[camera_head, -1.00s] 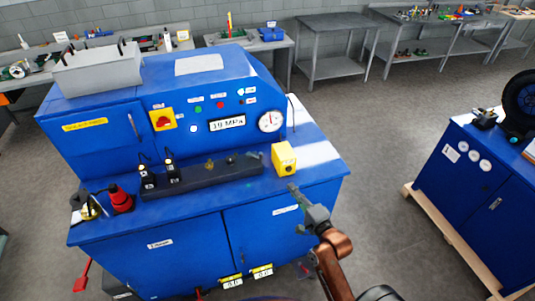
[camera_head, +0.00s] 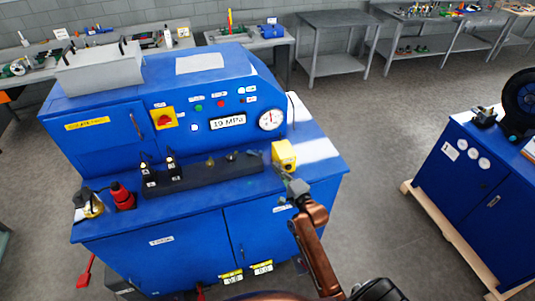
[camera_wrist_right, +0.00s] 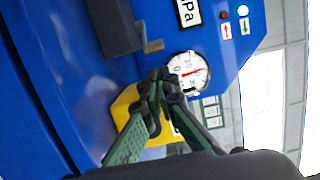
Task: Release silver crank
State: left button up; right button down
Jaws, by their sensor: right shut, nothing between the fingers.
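My right gripper (camera_head: 281,174) is just in front of the yellow box (camera_head: 284,153) on the blue cabinet. In the right wrist view its fingertips (camera_wrist_right: 160,76) meet, with nothing visible between them, and they overlap the yellow box (camera_wrist_right: 124,104) and the gauge's edge. A small metal lever (camera_wrist_right: 152,46), possibly the silver crank, sticks out from the end of the dark block (camera_wrist_right: 113,28), apart from the fingers. In the head view the dark block (camera_head: 200,178) carries small fittings; the crank is too small to tell for sure. My left gripper is out of view.
The blue cabinet (camera_head: 180,255) has a round gauge (camera_head: 271,119) and a pressure display (camera_head: 228,121) above its ledge. Black fittings (camera_head: 172,167) and a red object (camera_head: 122,197) stand at the left. Open floor lies to the right, before another blue cabinet (camera_head: 465,190).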

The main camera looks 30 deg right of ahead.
jog(key=w, duration=0.8)
jog(key=shift+w+d+p, duration=0.2)
jog(key=shift+w+p, duration=0.05)
jog(key=shift+p, duration=0.15)
jog(key=shift+a, duration=0.15)
